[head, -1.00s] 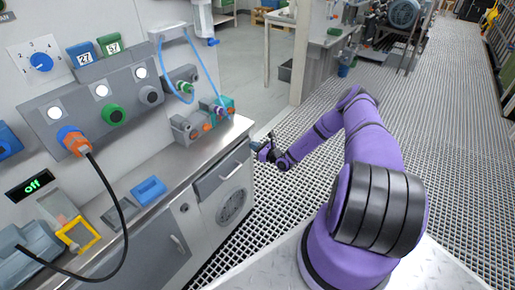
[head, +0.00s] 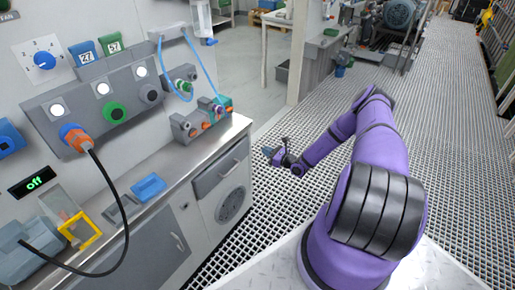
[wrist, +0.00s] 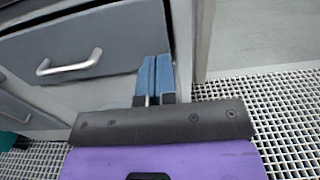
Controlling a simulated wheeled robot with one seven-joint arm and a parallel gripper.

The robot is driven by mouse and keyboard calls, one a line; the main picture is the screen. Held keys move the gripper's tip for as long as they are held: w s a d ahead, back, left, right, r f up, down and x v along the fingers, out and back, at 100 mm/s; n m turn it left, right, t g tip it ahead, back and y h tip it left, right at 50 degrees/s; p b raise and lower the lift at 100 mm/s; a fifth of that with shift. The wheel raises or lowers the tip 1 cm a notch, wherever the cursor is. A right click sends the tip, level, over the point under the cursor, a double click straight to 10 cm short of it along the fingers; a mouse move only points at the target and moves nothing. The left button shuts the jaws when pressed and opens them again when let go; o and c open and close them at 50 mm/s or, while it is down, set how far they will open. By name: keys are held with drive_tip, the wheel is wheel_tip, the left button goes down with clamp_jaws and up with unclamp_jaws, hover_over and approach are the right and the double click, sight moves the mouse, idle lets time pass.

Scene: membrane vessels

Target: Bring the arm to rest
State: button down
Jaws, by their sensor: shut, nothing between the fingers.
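My purple arm bends out over the grated floor in the head view, clear of the bench. My gripper (head: 268,152) is at its end, to the right of the bench's drawer front. In the wrist view the two blue fingers (wrist: 155,77) lie together, shut, with nothing seen between them. They show in front of the edge of the grey drawer cabinet, and I cannot tell how far off it is.
The steel bench (head: 165,197) runs along the left, with a drawer handle (wrist: 70,62) on its front. An orange plug (head: 75,137) with a black cable hangs from the wall panel. A blue tray (head: 148,187) lies on the bench. Grated floor (head: 440,150) is open to the right.

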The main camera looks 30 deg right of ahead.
drive_tip(key=shift+v, duration=2.75)
drive_tip(key=w+a+r+n+g+y, duration=0.2)
drive_tip(key=a+r+n+g+y, duration=0.15)
drive_tip(key=r+n, duration=0.45)
drive_tip(key=w+a+r+n+g+y, duration=0.1)
drive_tip(key=a+r+n+g+y, duration=0.25)
drive_tip(key=r, duration=0.75)
drive_tip(key=s+a+r+n+g+h, duration=0.2)
drive_tip(key=a+r+n+g, duration=0.25)
drive_tip(key=r, duration=0.55)
drive_tip(key=s+a+r+n+g+h, duration=0.1)
drive_tip(key=s+a+r+n+g, duration=0.25)
drive_tip(key=a+r, duration=0.45)
drive_tip(key=s+a+r+n+h, duration=0.3)
drive_tip(key=s+r+n, duration=0.1)
drive_tip(key=s+r, duration=0.4)
drive_tip(key=s+a+r+n+h, duration=0.35)
drive_tip(key=s+r, duration=0.25)
drive_tip(key=r, duration=0.4)
drive_tip(key=s+r+n+t+h, duration=0.1)
drive_tip(key=s+r+n+h, duration=0.1)
drive_tip(key=s, duration=0.6)
drive_tip(key=s+r+n+t+h, duration=0.2)
drive_tip(key=s+r, duration=0.2)
drive_tip(key=s, duration=0.4)
drive_tip(key=shift+s+d+r+n, duration=0.2)
drive_tip(key=shift+d+r+n, duration=0.1)
drive_tip(key=shift+r+n, duration=0.1)
drive_tip(key=c, duration=1.8)
unclamp_jaws()
